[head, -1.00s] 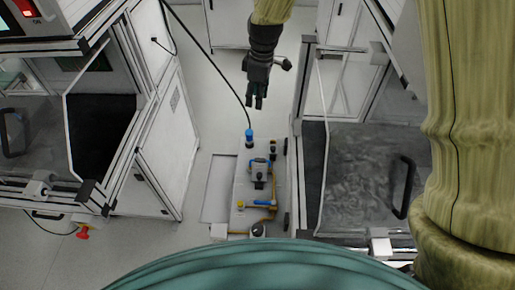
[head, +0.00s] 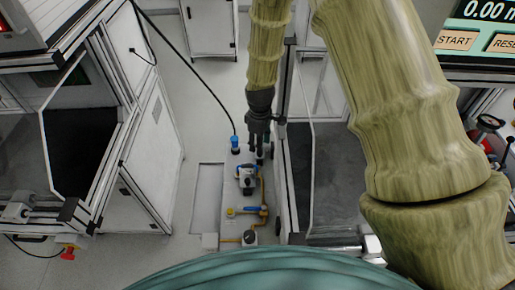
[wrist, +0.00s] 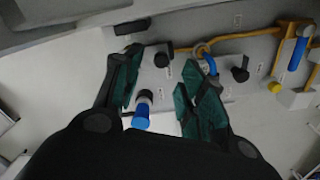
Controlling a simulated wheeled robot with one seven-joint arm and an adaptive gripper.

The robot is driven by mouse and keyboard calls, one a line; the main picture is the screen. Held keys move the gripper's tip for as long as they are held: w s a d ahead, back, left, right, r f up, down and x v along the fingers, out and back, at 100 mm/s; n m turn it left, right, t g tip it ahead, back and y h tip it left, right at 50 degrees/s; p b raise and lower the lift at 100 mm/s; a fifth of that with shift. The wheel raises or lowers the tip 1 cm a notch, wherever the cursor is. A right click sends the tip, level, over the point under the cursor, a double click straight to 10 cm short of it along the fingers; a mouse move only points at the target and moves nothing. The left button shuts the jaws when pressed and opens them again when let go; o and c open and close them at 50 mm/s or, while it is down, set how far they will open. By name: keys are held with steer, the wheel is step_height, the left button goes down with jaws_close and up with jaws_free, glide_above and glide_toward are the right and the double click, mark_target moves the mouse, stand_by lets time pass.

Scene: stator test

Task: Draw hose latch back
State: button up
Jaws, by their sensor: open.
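A blue hose coupling (head: 235,144) stands at the far end of a grey panel (head: 233,190), with a black hose (head: 210,94) running up from it. In the wrist view a blue and dark cylinder (wrist: 142,110), probably this coupling, shows between my fingers, apart from both. My gripper (head: 258,150) is open and empty, just right of the coupling in the head view. Its green-padded fingers also show in the wrist view (wrist: 158,78). I cannot make out a separate latch part.
The panel also carries a black fitting with a blue loop (head: 246,178), a blue lever (head: 252,209), a yellow knob (head: 230,212) and orange piping. White framed cabinets stand left (head: 150,160) and right of it.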

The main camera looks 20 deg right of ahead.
steer(key=shift+f+p, duration=0.45)
steer(key=shift+f, duration=1.7)
